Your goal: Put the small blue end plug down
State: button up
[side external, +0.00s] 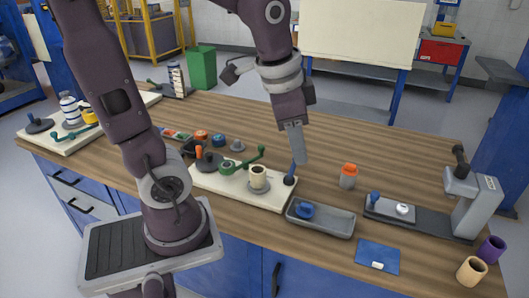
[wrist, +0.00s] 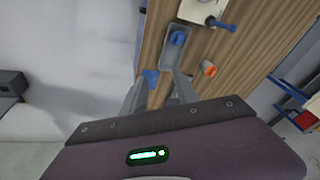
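A small blue plug (side external: 305,210) lies in the left part of a shallow grey tray (side external: 335,224) near the front of the bench. It also shows in the wrist view (wrist: 178,38), in the tray (wrist: 166,60). My gripper (side external: 293,153) is raised above the bench, behind and higher than the tray in the side view. In the wrist view my two fingers (wrist: 161,82) stand apart with nothing visibly clamped. A blue patch (wrist: 150,78) shows past the left finger; it seems to lie on the bench.
A cream board (side external: 230,188) with a green crank and blue handle stands left of the tray. An orange-capped container (side external: 348,177) is behind it. A grey fixture (side external: 478,205), blue card (side external: 378,257) and two cups (side external: 472,269) are to the right.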

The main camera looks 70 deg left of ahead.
jog(key=s+d+r+n+t, duration=0.2)
jog(key=s+d+n, duration=0.1)
jog(key=s, duration=0.6)
jog(key=shift+s+d+r+n+h, duration=0.2)
jog(key=shift+s+d+n+h, duration=0.05)
jog(key=shift+s+n+h, duration=0.05)
